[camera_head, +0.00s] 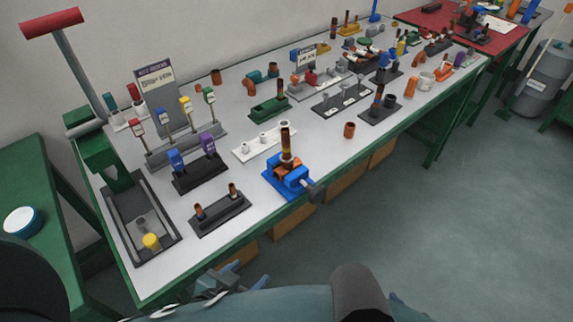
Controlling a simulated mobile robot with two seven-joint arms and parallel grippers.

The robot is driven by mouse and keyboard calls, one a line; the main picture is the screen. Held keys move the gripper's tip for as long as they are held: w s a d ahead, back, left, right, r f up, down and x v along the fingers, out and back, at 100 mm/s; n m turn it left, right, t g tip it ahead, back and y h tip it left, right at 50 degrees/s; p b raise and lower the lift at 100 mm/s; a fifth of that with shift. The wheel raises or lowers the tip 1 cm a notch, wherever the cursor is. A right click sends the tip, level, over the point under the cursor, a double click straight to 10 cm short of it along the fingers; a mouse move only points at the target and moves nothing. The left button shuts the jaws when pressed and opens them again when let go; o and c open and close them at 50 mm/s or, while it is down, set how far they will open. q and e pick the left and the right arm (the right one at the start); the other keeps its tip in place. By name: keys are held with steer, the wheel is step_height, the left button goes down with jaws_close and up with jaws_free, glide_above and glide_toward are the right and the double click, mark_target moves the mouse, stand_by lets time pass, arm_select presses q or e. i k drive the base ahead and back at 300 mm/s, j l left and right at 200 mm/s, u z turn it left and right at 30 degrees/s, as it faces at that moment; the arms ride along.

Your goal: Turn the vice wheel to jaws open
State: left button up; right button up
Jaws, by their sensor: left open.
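The blue vice (280,184) stands at the front edge of the bench. An upright pipe (286,145) with dark and orange parts stands at its jaws; I cannot tell how far apart the jaws are. The small grey vice wheel (313,188) sticks out at the vice's right, over the bench edge. My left gripper (249,274) is open at the bottom of the view, in front of the bench and below its edge, apart from the vice and wheel. At the bottom, a small blue-grey part right of centre may be my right gripper (404,306); its jaws are hidden.
Left of the vice is a dark block with two copper pipes (221,213). Behind it are a white strip (265,142) and valve racks. A grey tray (140,225) and red-handled press (52,24) stand at left. The floor in front is clear.

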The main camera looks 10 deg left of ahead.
mark_target(316, 195)
steer(key=i+l, duration=0.15)
steer(key=l, duration=0.2)
steer(key=i+l, duration=0.15)
steer(key=l, duration=0.2)
steer(key=i+l, duration=0.15)
steer(key=l, duration=0.2)
steer(key=i+l, duration=0.15)
steer(key=l, duration=0.25)
steer(key=i+l, duration=0.15)
steer(key=l, duration=0.2)
steer(key=i+l, duration=0.1)
steer(key=l, duration=0.25)
steer(key=l+u, duration=0.15)
steer(key=u, duration=0.25)
steer(key=i+l+u, duration=0.1)
steer(key=u, duration=0.3)
steer(key=l+u, duration=0.25)
steer(key=u, duration=0.75)
